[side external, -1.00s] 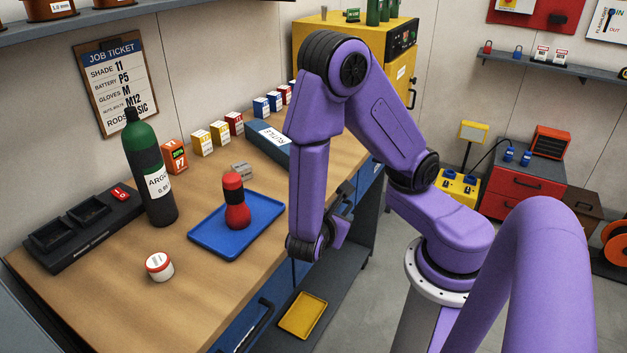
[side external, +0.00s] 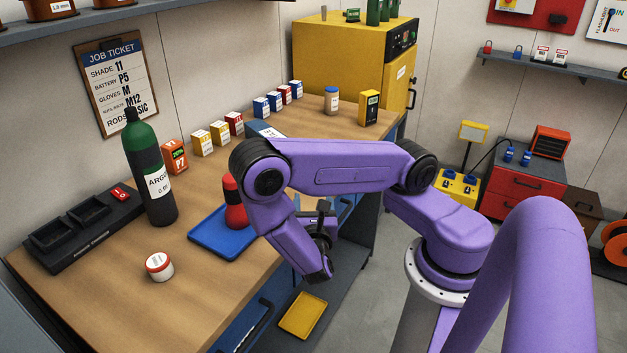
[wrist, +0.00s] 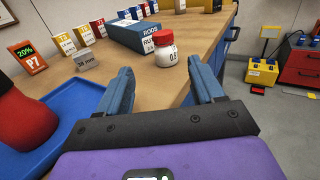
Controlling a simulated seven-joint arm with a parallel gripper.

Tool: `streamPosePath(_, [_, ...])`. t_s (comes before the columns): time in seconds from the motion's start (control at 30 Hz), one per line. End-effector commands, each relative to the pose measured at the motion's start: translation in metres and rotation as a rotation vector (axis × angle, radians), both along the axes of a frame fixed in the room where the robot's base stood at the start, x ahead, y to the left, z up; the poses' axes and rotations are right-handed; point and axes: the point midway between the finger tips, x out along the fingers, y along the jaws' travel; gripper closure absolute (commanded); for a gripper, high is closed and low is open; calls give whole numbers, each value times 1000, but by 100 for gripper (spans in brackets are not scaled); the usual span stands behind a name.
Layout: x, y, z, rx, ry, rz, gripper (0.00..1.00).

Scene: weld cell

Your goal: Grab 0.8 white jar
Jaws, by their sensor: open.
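A white jar with a red lid (wrist: 166,48) stands upright on the bench near its edge in the wrist view, beside the blue rods box. Its label starts with "0."; the last digit is hard to read. I do not see this jar in the side view, where my arm covers that part of the bench. My gripper (wrist: 162,88) is open and empty, with the jar ahead of it between the line of its two blue fingers, apart from both. In the side view my gripper (side external: 322,214) is by the bench's front edge, partly hidden by my wrist.
Another white jar with a red-rimmed lid (side external: 159,266) stands at the bench's front left. The rods box (wrist: 138,35) is close to the jar.

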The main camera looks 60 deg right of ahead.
Motion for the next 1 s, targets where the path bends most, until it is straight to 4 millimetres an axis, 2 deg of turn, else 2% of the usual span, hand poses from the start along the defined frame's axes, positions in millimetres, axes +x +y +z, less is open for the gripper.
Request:
streamPosePath(0.4, [32,-55,0,2,-2,-6,33])
streamPosePath(0.73, [42,-72,1,2,-1,-3,33])
streamPosePath(1.0, [54,-102,3,2,-3,-6,33])
